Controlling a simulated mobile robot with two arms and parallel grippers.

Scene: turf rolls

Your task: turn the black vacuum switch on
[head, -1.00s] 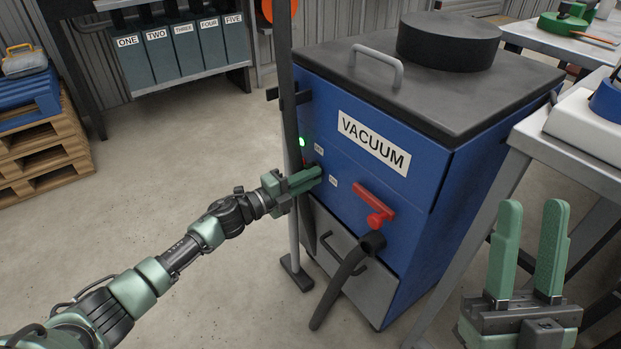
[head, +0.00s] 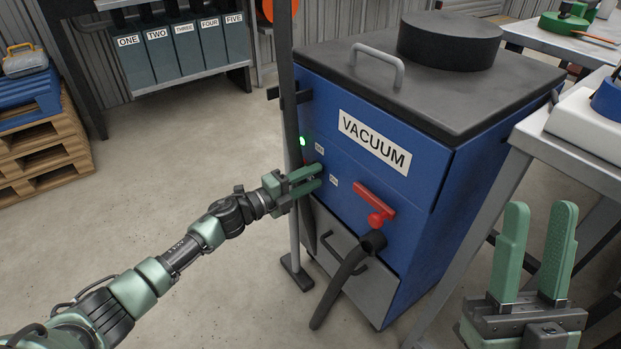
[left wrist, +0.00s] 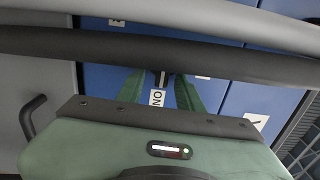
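The blue vacuum unit (head: 400,205) stands in the middle of the head view, with a lit green lamp (head: 302,141) on its front panel. My left gripper (head: 318,176) is at that panel, its fingers spread a little and holding nothing visible. In the left wrist view a small black part, apparently the switch (left wrist: 162,78), shows between the two green fingers, close to an ON label (left wrist: 157,97). In the head view the fingers hide the switch, so its position cannot be told. My right gripper (head: 540,207) is open and empty at the lower right.
A grey upright post (head: 290,230) stands just left of the panel, beside my left gripper. A red valve handle (head: 375,200) and a dark hose (head: 345,280) are to the right. A table (head: 530,135) stands at the right. Open floor lies left.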

